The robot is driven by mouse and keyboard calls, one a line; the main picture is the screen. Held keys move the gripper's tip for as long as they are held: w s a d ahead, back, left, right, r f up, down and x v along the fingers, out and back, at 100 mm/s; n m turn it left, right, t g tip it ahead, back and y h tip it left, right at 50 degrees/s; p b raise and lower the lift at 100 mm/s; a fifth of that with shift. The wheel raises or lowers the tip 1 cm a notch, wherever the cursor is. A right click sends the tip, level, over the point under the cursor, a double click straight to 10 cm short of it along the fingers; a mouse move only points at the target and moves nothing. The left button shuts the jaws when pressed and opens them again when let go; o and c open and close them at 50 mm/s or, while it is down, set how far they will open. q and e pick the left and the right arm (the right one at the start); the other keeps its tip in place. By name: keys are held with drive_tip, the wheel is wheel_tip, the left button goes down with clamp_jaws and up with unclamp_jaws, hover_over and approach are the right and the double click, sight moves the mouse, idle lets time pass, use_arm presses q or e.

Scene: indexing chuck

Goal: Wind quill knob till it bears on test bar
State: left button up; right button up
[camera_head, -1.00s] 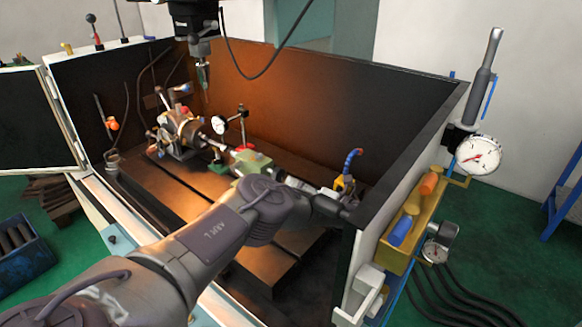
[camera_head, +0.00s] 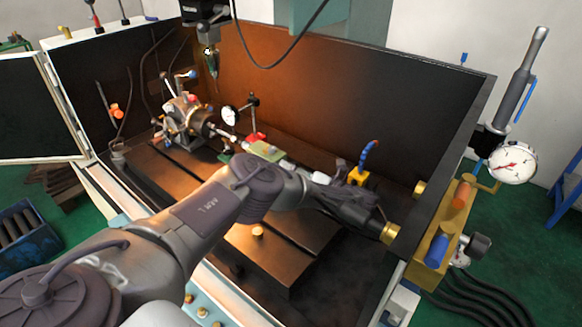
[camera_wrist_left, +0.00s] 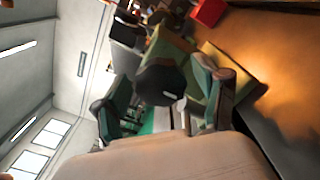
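The indexing chuck (camera_head: 190,115) sits on the slotted table at the left. A short length of test bar (camera_head: 224,133) shows beside it. The green tailstock (camera_head: 266,150) stands to its right, partly hidden by my left arm. In the left wrist view, the black quill knob (camera_wrist_left: 163,82) sits in front of the green tailstock body (camera_wrist_left: 172,47). My left gripper (camera_wrist_left: 164,92) has its two fingers spread, one either side of the knob, with gaps visible. Whether either finger touches it is unclear. In the head view my forearm hides the knob and fingertips. My right gripper is in neither view.
A dial indicator (camera_head: 229,115) on a red base (camera_head: 254,138) stands behind the bar. A pointed tool (camera_head: 211,60) hangs above the chuck. The enclosure's right wall (camera_head: 447,150) stands close to my arm.

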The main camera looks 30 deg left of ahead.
use_arm(q)
drive_tip(key=shift+d, duration=0.1)
drive_tip(key=c, duration=1)
drive_tip(key=shift+m, duration=0.3)
drive_tip(key=shift+c, duration=0.2)
drive_tip(key=shift+r+m, duration=0.1)
drive_tip(key=shift+m, duration=0.4)
drive_tip(key=m, duration=1)
drive_tip(key=shift+m, duration=0.3)
drive_tip(key=m, duration=0.4)
drive_tip(key=shift+a+m, duration=0.2)
drive_tip(key=shift+m, duration=0.1)
drive_tip(key=m, duration=0.4)
drive_tip(key=shift+w+b, duration=0.1)
drive_tip(key=shift+b, duration=0.25)
drive_tip(key=m, duration=0.7)
drive_tip(key=shift+m+b, duration=0.3)
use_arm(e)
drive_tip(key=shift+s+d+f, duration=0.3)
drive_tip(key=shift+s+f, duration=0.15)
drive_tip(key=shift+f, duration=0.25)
use_arm(q)
drive_tip(key=shift+d+f, duration=0.15)
drive_tip(key=shift+f, duration=0.1)
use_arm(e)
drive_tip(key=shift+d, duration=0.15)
